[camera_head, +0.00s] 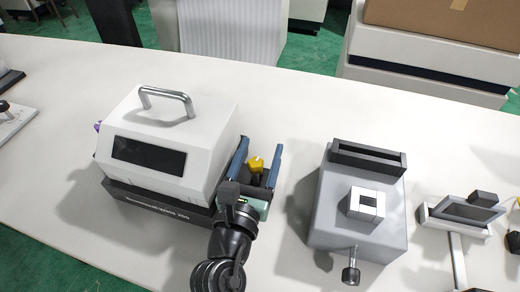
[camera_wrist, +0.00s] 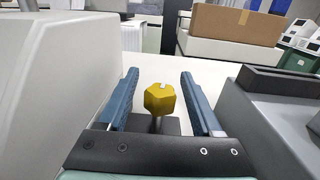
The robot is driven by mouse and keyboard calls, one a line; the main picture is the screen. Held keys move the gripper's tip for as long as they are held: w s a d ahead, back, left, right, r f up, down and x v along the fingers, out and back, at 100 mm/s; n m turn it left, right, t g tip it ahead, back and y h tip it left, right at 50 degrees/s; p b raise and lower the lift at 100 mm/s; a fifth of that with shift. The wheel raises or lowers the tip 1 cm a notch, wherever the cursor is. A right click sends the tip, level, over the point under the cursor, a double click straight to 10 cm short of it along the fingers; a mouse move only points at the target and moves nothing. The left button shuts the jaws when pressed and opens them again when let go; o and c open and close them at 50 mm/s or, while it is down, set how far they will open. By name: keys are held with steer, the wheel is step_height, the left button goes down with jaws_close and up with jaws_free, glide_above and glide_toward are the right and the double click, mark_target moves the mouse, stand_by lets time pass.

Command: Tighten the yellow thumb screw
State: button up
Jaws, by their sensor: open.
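The yellow thumb screw (camera_head: 256,165) stands at the right side of the white machine (camera_head: 170,140). In the wrist view the yellow thumb screw (camera_wrist: 160,99) has a faceted head with a small light mark on top, above a dark stem. My gripper (camera_head: 259,158) is open with its two blue fingers on either side of the screw. In the wrist view my gripper (camera_wrist: 160,90) shows a gap between each finger and the screw head. The lower part of the stem is partly hidden by the gripper body.
The white machine with a metal handle is close on the left. A grey device (camera_head: 335,205) with a black slot and a metal knob stands to the right. A small screen on a stand (camera_head: 465,212) is farther right. The table (camera_head: 290,100) behind is clear.

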steer(key=shift+w, duration=0.1)
jaws_close()
stand_by(0.3)
steer(key=shift+f+m+h, duration=0.15)
steer(key=shift+m+h, duration=0.15)
steer(key=shift+h, duration=0.1)
steer(key=shift+d+m+g+h+b, duration=0.15)
steer(key=shift+m+g+h+b, duration=0.15)
steer(key=shift+m+g+h, duration=0.35)
jaws_free()
